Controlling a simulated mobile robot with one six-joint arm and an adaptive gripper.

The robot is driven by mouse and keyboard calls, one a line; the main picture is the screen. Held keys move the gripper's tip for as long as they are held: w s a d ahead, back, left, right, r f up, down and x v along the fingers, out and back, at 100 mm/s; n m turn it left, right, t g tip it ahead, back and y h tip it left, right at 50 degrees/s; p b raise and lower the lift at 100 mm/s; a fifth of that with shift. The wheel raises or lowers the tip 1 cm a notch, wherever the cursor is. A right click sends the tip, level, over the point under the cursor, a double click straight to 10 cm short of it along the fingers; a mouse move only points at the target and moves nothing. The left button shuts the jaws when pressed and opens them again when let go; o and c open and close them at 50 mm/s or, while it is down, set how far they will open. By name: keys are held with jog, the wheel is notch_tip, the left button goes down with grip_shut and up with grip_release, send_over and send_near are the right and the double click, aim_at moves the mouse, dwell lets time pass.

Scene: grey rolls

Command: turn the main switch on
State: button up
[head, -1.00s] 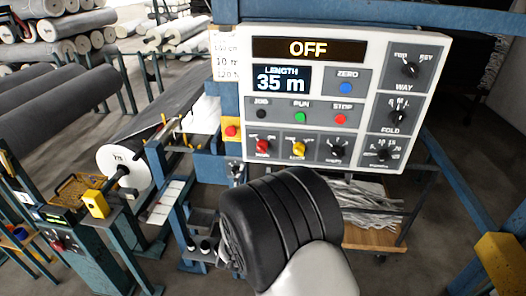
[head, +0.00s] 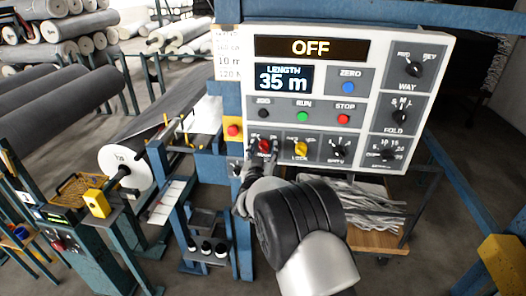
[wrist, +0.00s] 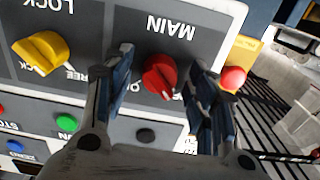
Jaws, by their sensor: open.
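The main switch is a red rotary knob (wrist: 160,76) under the label MAIN in the wrist view, where the panel appears upside down. In the head view the red knob (head: 265,146) sits at the lower left of the panel, partly covered by my gripper. The panel's top display (head: 311,47) reads OFF. My gripper (wrist: 160,82) is open, with one finger on each side of the red knob. I cannot tell whether the fingers touch it.
The yellow LOCK knob (wrist: 42,52) is close beside one finger, and a red button on a yellow box (wrist: 233,78) is near the other. The panel also holds RUN (head: 302,116), STOP (head: 343,119) and ZERO (head: 348,88) buttons. A cart of grey strips (head: 372,205) stands below.

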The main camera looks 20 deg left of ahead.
jog(key=shift+c, duration=0.4)
jog(key=c, duration=1)
jog(key=shift+o, duration=0.2)
jog(key=shift+m+b, duration=0.3)
jog(key=shift+b, duration=0.15)
jog(key=m+b, duration=0.1)
jog(key=b, duration=0.1)
jog(key=m+b, duration=0.2)
jog(key=b, duration=0.1)
jog(key=shift+f, duration=0.25)
jog(key=m+b, duration=0.5)
jog(key=shift+b, duration=0.3)
jog(key=m+b, duration=0.2)
jog(key=m, duration=0.1)
jog(key=shift+a+r+m, duration=0.1)
jog(key=shift+r+m, duration=0.1)
jog(key=shift+m, duration=0.1)
jog(key=m, duration=0.5)
jog(key=shift+r+m+b, duration=0.1)
jog(key=shift+m+b, duration=0.2)
jog(key=shift+b, duration=0.1)
